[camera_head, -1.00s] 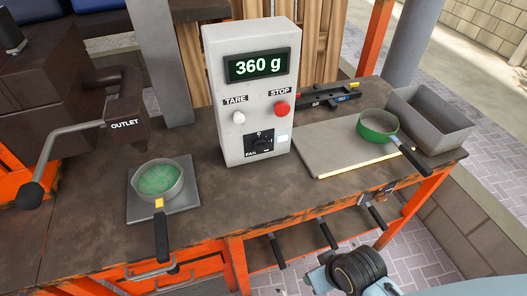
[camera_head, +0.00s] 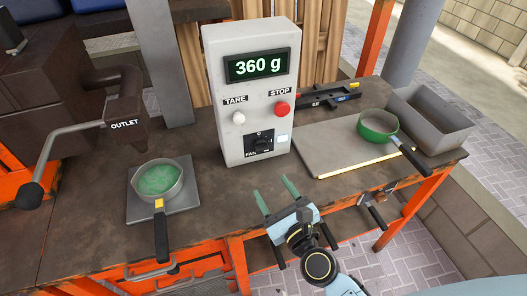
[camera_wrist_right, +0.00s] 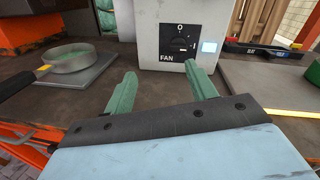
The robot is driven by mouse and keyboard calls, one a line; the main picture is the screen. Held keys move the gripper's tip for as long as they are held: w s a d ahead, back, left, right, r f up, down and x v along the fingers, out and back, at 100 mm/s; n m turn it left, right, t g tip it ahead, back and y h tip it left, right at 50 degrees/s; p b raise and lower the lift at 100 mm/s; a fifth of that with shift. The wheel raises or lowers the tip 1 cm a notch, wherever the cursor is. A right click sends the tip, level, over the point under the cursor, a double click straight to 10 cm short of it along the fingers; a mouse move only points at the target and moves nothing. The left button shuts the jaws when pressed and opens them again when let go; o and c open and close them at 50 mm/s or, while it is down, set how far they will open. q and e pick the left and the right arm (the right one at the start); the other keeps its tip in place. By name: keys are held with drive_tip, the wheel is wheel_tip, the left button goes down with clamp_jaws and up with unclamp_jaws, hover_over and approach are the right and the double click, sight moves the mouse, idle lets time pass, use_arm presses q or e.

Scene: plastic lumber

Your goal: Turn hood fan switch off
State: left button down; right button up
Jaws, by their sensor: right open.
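The grey control box (camera_head: 232,109) stands upright on the bench with a display reading 360 g. Its black fan switch (camera_head: 261,143) is low on the front face, under the red STOP button and white TARE button. The fan switch (camera_wrist_right: 180,43) also shows in the right wrist view, with an O mark above the knob. My right gripper (camera_head: 275,194) is open and empty, with its green fingers pointing toward the box. It is in front of the box and below the switch, apart from both. In the wrist view the switch lies ahead between the fingers (camera_wrist_right: 163,85). My left gripper is not in view.
A pan with green contents (camera_head: 157,181) sits on a scale plate (camera_head: 190,205) at left, near the outlet lever (camera_head: 70,140). A green pan (camera_head: 377,127) rests on a grey board (camera_head: 325,150) at right, beside a grey bin (camera_head: 440,128). Bench between is clear.

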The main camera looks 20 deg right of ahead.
sight(263, 151)
drive_tip(key=m, duration=0.1)
drive_tip(key=d+m+h, duration=0.1)
drive_tip(key=f+m, duration=0.1)
drive_tip(key=shift+w+d+m+h, duration=0.3)
drive_tip(key=shift+m+h, duration=0.1)
drive_tip(key=shift+w+d, duration=0.15)
drive_tip(key=shift+w, duration=0.1)
drive_tip(key=w, duration=1.2)
drive_tip(key=shift+w+a+p, duration=0.25)
drive_tip(key=shift+w+p, duration=0.15)
drive_tip(key=c, duration=1)
